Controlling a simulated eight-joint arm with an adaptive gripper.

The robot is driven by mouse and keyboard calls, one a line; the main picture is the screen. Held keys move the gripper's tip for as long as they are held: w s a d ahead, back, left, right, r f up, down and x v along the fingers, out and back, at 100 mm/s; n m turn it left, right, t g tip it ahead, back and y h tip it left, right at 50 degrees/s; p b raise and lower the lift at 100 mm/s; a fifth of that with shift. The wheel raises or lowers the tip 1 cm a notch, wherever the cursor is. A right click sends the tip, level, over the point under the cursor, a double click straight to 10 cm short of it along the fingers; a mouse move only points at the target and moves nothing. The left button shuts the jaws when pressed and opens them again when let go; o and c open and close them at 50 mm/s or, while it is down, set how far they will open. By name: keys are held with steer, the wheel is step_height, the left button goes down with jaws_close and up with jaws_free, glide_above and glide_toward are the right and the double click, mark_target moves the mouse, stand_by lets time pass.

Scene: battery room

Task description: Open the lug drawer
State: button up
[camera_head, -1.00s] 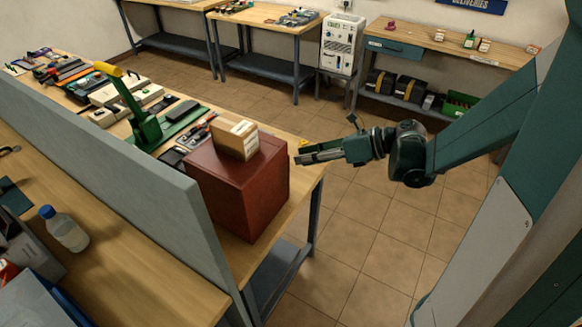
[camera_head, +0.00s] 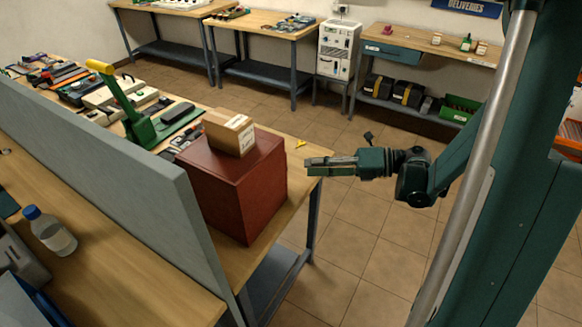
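A blue-teal drawer (camera_head: 390,52) is set under the top of the far bench at the back right. Its front looks closed, and any label is too small to read, so I cannot confirm it is the lug drawer. My gripper (camera_head: 318,166) is at the right end of the near workbench, by its corner, pointing left. It is far in front of the drawer and apart from it. The fingers are seen from the side, so I cannot tell whether they are open. I see nothing held in them.
A dark red box (camera_head: 240,190) with a cardboard box (camera_head: 230,133) on top stands on the near workbench (camera_head: 285,222). A grey partition (camera_head: 120,170) runs along it. A green lever tool (camera_head: 140,120) stands further left. Tiled floor (camera_head: 340,225) lies open between the benches.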

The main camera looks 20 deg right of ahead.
steer(key=shift+a, duration=0.15)
steer(key=b+x, duration=0.1)
steer(key=x, duration=0.6)
steer(key=shift+a+b, duration=0.2)
steer(key=shift+b, duration=0.1)
steer(key=shift+w+f, duration=0.1)
steer(key=shift+w, duration=0.05)
jaws_close()
